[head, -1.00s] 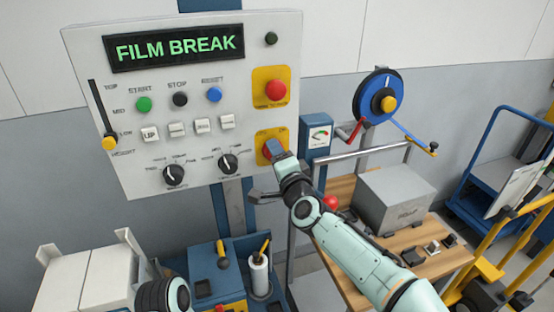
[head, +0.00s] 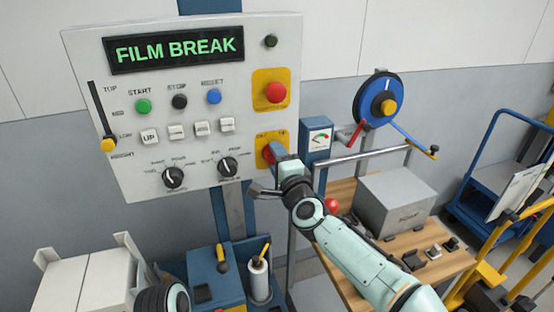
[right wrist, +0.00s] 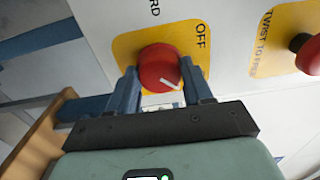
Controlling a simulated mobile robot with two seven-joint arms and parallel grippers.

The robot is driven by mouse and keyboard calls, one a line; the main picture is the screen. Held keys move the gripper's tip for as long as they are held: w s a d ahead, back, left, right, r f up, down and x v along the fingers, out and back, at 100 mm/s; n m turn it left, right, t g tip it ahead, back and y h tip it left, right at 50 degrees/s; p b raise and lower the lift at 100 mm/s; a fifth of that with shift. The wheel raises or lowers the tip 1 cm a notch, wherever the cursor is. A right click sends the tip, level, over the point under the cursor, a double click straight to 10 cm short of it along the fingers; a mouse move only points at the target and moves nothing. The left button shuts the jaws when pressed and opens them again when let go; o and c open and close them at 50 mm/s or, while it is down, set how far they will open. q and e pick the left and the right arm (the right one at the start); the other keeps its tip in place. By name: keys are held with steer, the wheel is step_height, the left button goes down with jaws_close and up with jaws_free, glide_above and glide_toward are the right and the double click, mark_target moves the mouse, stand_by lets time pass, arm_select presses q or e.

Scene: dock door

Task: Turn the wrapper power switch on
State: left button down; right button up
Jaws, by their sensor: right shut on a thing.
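The red power switch knob (head: 266,154) sits on a yellow plate at the lower right of the grey control panel (head: 215,60). My right gripper (head: 277,157) covers part of it in the head view. In the right wrist view, the knob (right wrist: 161,68) is between the two blue fingers, which are shut on its sides. A white mark on the knob's face points to the lower right of that view. The word OFF is printed on the plate at its upper right. My left gripper is not in view.
Another red knob (head: 275,93) on a yellow plate is just above the switch. The display (head: 174,49) reads FILM BREAK.

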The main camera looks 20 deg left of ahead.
steer(key=o, duration=1)
steer(key=shift+o, duration=0.2)
steer(key=b+v, duration=0.5)
steer(key=v, duration=0.8)
steer(key=shift+s+d, duration=0.15)
